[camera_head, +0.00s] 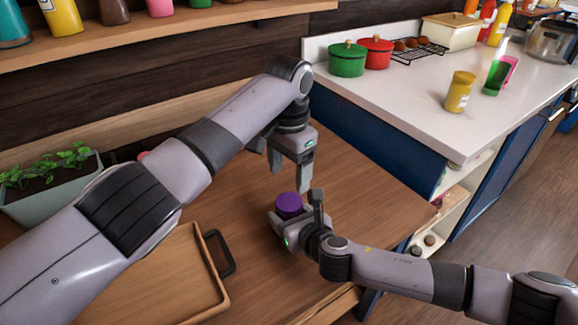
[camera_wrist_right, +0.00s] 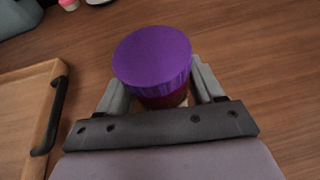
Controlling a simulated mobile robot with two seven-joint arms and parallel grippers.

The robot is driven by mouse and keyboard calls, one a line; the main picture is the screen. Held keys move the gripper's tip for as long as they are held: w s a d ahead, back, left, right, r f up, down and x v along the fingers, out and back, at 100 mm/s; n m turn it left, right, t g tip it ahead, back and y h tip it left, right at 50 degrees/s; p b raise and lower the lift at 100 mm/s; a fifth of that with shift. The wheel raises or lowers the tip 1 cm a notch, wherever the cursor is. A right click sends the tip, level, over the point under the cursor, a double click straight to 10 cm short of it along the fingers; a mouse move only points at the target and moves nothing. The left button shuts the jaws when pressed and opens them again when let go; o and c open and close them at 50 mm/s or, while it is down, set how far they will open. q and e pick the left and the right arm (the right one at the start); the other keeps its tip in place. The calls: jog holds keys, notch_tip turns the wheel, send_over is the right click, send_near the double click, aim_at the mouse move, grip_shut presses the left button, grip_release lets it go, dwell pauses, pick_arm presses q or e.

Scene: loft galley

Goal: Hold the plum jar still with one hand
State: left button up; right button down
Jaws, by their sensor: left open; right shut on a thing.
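The plum jar (camera_head: 289,204) has a purple lid and stands on the wooden table. In the right wrist view the plum jar (camera_wrist_right: 153,62) shows its ribbed lid and a strip of dark red body below. My right gripper (camera_head: 296,212) is shut on the jar, with one finger on each side of it in the right wrist view (camera_wrist_right: 160,92). The lower part of the jar is hidden by the gripper. My left gripper (camera_head: 290,184) is open and empty, pointing down above and beside the jar's lid.
A wooden tray (camera_head: 190,300) with a black handle (camera_head: 222,252) lies left of the jar. A planter (camera_head: 55,195) stands at the far left. A white counter (camera_head: 420,105) behind holds a green pot (camera_head: 347,62), a red pot (camera_head: 376,54) and a yellow jar (camera_head: 459,92).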

aim_at(289, 201)
pick_arm(q)
jog(key=n, duration=0.7)
jog(key=shift+r, duration=0.4)
jog(key=shift+f, duration=4.05)
jog(key=c, duration=0.9)
